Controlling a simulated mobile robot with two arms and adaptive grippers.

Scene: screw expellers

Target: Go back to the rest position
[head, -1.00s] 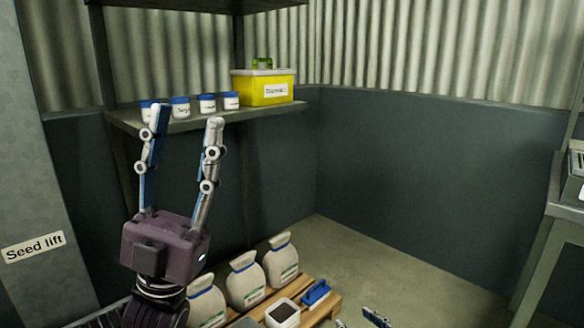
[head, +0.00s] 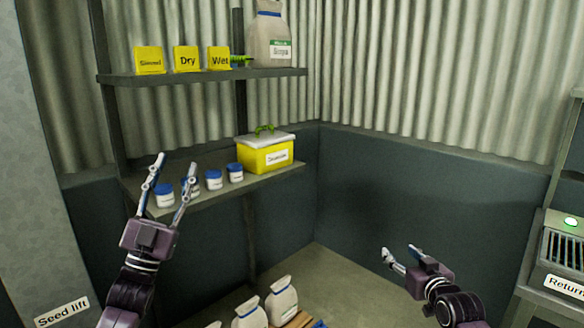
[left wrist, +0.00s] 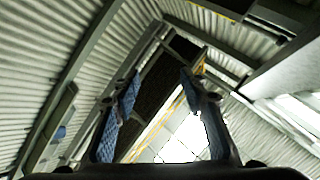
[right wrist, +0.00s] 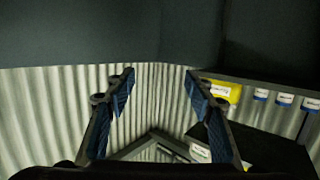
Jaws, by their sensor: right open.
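My left gripper (head: 172,190) is open and empty in the head view, fingers pointing up in front of the lower shelf with the jars. In the left wrist view its spread fingers (left wrist: 160,95) face the roof and a bright opening, with nothing between them. My right gripper (head: 402,252) is at the lower right of the head view, in front of the dark wall, pointing left. In the right wrist view its fingers (right wrist: 158,90) are wide apart and empty.
The lower shelf (head: 205,198) holds several blue-lidded jars (head: 214,180) and a yellow box (head: 265,154). The upper shelf holds yellow signs (head: 187,60) and a sack (head: 270,38). Sacks (head: 282,300) stand on the floor below. A machine (head: 565,255) is at the right. The corner floor is clear.

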